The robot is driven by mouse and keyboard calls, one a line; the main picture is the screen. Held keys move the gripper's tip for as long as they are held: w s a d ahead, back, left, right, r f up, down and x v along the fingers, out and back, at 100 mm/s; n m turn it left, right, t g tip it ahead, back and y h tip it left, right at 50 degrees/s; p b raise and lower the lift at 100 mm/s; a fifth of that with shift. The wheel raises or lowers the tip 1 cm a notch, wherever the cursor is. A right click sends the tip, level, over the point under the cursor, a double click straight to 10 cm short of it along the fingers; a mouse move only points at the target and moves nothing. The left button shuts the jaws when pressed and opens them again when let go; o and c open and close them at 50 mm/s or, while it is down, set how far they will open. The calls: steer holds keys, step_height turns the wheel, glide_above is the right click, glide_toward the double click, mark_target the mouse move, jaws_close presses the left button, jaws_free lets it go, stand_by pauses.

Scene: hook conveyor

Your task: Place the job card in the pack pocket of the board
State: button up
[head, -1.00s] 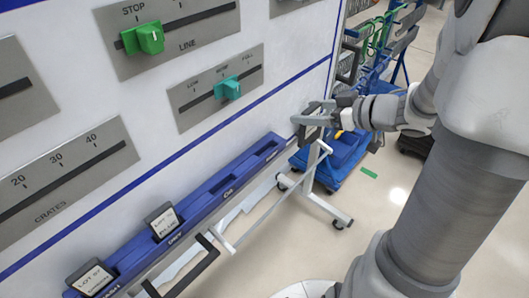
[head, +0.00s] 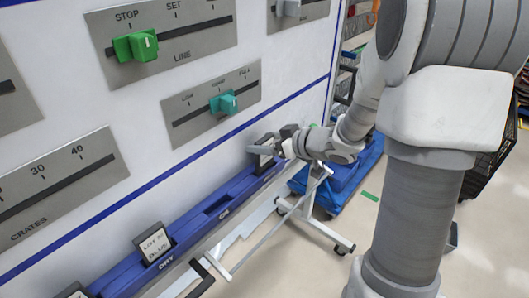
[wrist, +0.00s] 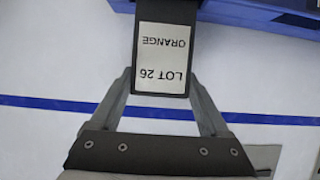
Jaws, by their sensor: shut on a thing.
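The job card (wrist: 165,62), a dark-framed card reading "LOT 26 ORANGE", appears upside down in the wrist view between the two fingers of my gripper (wrist: 162,88). My gripper is shut on it. In the head view my gripper (head: 268,150) is at the right end of the board's blue pocket rail (head: 205,222), with the card at the rightmost pocket. The fingers and card cover that pocket and its label, so I cannot tell whether the card is inside it or just above. The rail also shows at the top right of the wrist view (wrist: 265,12).
Another card, "LOT 52 BLUE" (head: 153,243), stands in the DRY pocket, and part of one more shows at the lower left. The white board (head: 60,90) carries a green slider (head: 135,46) and a teal slider (head: 223,102). A blue cart (head: 345,170) stands behind my gripper.

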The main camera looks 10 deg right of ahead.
steer(key=shift+f, duration=1.25)
steer(key=shift+f+b, duration=0.15)
steer(key=shift+b, duration=0.2)
steer(key=o, duration=1.2)
steer(key=shift+s+d+r, duration=0.1)
steer(key=shift+s+r, duration=0.05)
steer(key=shift+r, duration=0.15)
steer(key=p+v, duration=0.3)
steer(key=v, duration=0.8)
steer(key=shift+s+d+r, duration=0.1)
steer(key=shift+s+d, duration=0.05)
steer(key=shift+s, duration=0.1)
